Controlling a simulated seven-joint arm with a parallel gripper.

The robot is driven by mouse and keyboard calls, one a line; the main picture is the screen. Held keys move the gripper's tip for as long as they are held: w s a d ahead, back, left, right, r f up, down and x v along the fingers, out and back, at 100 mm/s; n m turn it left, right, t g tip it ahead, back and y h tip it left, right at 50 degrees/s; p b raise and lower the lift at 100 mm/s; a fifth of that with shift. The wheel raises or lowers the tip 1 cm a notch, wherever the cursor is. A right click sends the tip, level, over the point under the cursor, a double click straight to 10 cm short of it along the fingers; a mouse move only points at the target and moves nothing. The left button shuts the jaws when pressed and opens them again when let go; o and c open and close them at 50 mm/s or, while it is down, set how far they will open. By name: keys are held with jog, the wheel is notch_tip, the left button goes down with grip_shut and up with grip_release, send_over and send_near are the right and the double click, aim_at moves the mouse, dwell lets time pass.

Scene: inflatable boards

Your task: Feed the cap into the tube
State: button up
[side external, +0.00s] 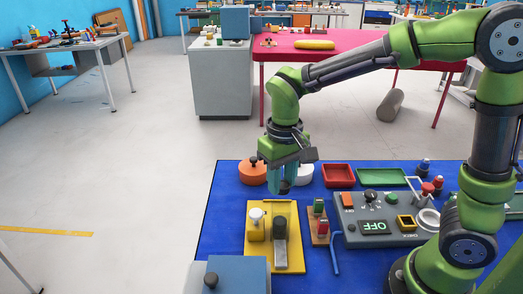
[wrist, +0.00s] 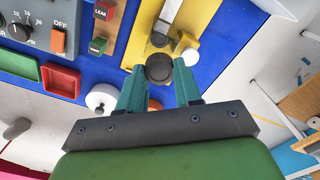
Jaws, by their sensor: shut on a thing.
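My gripper (side external: 284,186), with teal fingers, points down above the blue table. It is shut on a dark round cap (wrist: 158,68), which sits between the fingertips in the wrist view. Its lower edge also shows below the fingers in the side view. In the wrist view the cap partly hides the tube (wrist: 160,40).
A small board with red and green switches (side external: 318,222) stands right of the yellow board, beside a blue bent rod (side external: 335,255). A grey control panel (side external: 375,228) is further right. An orange pot (side external: 251,174), white disc (side external: 305,174), red tray (side external: 338,176) and green tray (side external: 384,178) line the back.

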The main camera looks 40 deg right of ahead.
aim_at(281, 194)
jog(key=shift+f, duration=2.3)
jog(key=o, duration=1.6)
jog(key=shift+c, duration=0.2)
jog(key=shift+r, duration=0.1)
jog(key=shift+r, duration=3.4)
